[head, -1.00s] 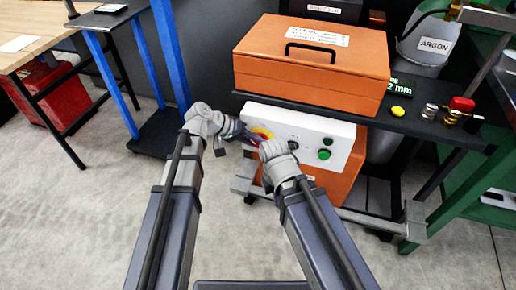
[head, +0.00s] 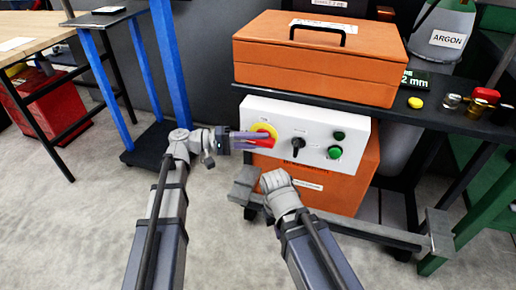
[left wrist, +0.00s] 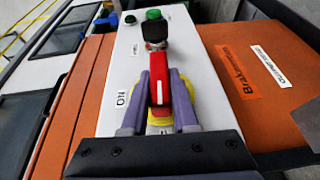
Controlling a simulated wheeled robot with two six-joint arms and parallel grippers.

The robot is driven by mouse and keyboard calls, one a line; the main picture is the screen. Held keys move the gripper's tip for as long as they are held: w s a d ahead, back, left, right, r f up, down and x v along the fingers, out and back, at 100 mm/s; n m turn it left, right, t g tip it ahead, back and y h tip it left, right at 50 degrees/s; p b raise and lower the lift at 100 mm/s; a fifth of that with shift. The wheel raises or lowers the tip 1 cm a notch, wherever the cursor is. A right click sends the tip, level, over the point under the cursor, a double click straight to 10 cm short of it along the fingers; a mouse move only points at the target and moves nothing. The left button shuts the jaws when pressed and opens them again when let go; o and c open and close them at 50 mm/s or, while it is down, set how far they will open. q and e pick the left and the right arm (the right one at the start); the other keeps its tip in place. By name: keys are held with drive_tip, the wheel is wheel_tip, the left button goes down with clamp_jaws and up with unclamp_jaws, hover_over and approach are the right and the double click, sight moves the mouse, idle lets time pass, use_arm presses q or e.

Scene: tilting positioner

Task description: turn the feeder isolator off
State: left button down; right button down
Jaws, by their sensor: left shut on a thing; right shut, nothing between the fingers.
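The feeder isolator is a red handle (head: 266,143) on a yellow disc (head: 264,129), at the left of a white panel (head: 300,115). My left gripper (head: 257,138) reaches it from the left and is shut on the handle. In the left wrist view, the red handle (left wrist: 159,72) stands between the two purple fingers (left wrist: 160,92), with an "ON" label (left wrist: 122,98) to its left. The yellow disc is mostly hidden there. My right gripper (head: 274,180) is shut and empty, below and in front of the panel; its fingertips are hard to make out.
Right of the isolator are a black selector knob (head: 299,146) and green buttons (head: 334,152). The panel fronts an orange unit (head: 330,185) under a dark shelf (head: 445,121) carrying an orange case (head: 315,72).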

sight(248, 142)
use_arm(q)
drive_tip(key=shift+s+f+b, duration=0.1)
drive_tip(key=shift+f+b, duration=0.05)
drive_tip(key=shift+b, duration=0.15)
drive_tip(key=shift+h, duration=0.3)
drive_tip(key=c, duration=0.7)
unclamp_jaws()
drive_tip(key=shift+s+a, duration=0.15)
drive_tip(key=shift+a, duration=1.8)
drive_tip(key=shift+s+a, duration=0.1)
drive_tip(key=shift+a, duration=1.85)
